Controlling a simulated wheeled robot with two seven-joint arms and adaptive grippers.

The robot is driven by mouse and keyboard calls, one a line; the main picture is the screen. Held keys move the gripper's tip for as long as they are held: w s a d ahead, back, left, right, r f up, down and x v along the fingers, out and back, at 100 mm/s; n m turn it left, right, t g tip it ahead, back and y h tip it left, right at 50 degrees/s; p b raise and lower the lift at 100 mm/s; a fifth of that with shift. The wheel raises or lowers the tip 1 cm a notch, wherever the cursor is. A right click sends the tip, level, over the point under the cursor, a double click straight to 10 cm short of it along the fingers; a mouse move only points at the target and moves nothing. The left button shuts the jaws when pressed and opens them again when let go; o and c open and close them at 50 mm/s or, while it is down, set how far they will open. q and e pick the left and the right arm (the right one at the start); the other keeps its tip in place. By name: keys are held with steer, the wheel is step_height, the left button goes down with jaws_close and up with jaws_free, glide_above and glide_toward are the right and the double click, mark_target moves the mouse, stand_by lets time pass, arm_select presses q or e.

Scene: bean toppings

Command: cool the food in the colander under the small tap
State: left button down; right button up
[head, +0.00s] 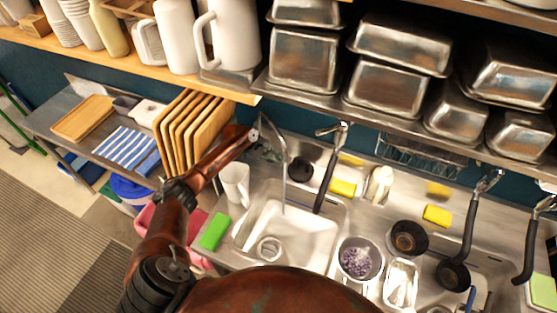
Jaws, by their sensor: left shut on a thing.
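A colander (359,260) with purple beans stands on the right side of the sink basin (305,240), apart from the small tap. The small tap (284,165) is a thin chrome gooseneck behind the basin. A thin vertical line drops from it toward the basin; I cannot tell whether it is water. My left gripper (254,136) reaches from the left to the base of the small tap, beside its spout. It is shut, apparently on the tap's handle, which the fingers mostly hide. My right gripper is out of view.
A white mug (236,183) and a green sponge (214,231) stand left of the basin. Upright wooden boards (190,130) are close behind my left arm. A larger black-handled tap (328,170) is right of the small tap. Metal pans (387,87) fill the shelf above.

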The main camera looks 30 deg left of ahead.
arm_select(q)
steer(key=shift+s+a+m+b, duration=0.15)
steer(key=shift+s+m+b, duration=0.1)
steer(key=shift+m+b, duration=0.15)
steer(key=shift+g, duration=0.3)
steer(key=c, duration=1.9)
jaws_free()
